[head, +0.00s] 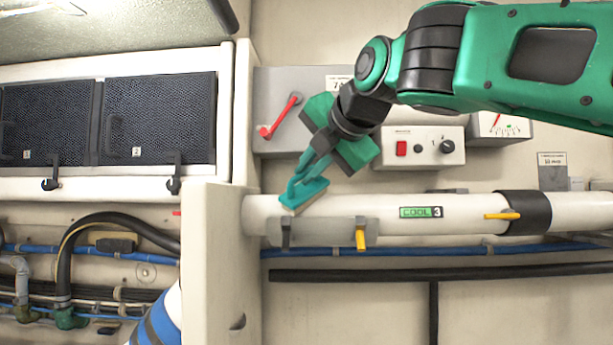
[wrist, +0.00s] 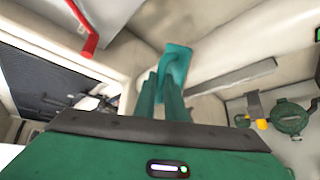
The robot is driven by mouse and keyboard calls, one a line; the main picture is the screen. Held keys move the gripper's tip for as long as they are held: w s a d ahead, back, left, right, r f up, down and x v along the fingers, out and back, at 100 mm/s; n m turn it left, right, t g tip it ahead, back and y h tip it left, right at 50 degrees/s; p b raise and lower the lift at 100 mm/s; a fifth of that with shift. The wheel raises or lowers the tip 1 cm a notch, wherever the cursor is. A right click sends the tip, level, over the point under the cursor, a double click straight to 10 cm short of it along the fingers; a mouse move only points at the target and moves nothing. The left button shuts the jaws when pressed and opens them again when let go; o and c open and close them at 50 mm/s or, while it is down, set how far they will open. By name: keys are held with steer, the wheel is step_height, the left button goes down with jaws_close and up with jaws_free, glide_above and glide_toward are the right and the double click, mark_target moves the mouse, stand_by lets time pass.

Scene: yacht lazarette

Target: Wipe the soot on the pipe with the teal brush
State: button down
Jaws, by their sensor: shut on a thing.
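The teal brush (head: 304,193) is in my gripper (head: 314,165), which is shut on its handle. The brush head is tilted and sits at the upper side of the white pipe (head: 380,210), near the pipe's left end; it looks in contact, but I cannot be sure. In the wrist view the brush (wrist: 176,65) shows beyond the gripper fingers (wrist: 165,98). The pipe carries a green "COOL 3" label (head: 421,212). I see no clear soot in either view; the brush and gripper may hide part of the surface.
A grey panel with a red lever (head: 281,117) is above the brush. A switch box (head: 419,147) is above the pipe. A cream partition (head: 212,270) stands at the pipe's left end. A yellow-handled valve (head: 361,238) hangs below the pipe, near a blue line (head: 430,249).

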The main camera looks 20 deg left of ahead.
steer(key=shift+s+d+r, duration=0.25)
steer(key=shift+s+r, duration=0.7)
steer(key=shift+r, duration=0.2)
steer(key=shift+s+d+r, duration=0.25)
steer(key=shift+s+r, duration=0.65)
steer(key=shift+r, duration=0.25)
steer(key=shift+s+d+r, duration=0.25)
steer(key=shift+s+r, duration=0.7)
steer(key=shift+r, duration=0.15)
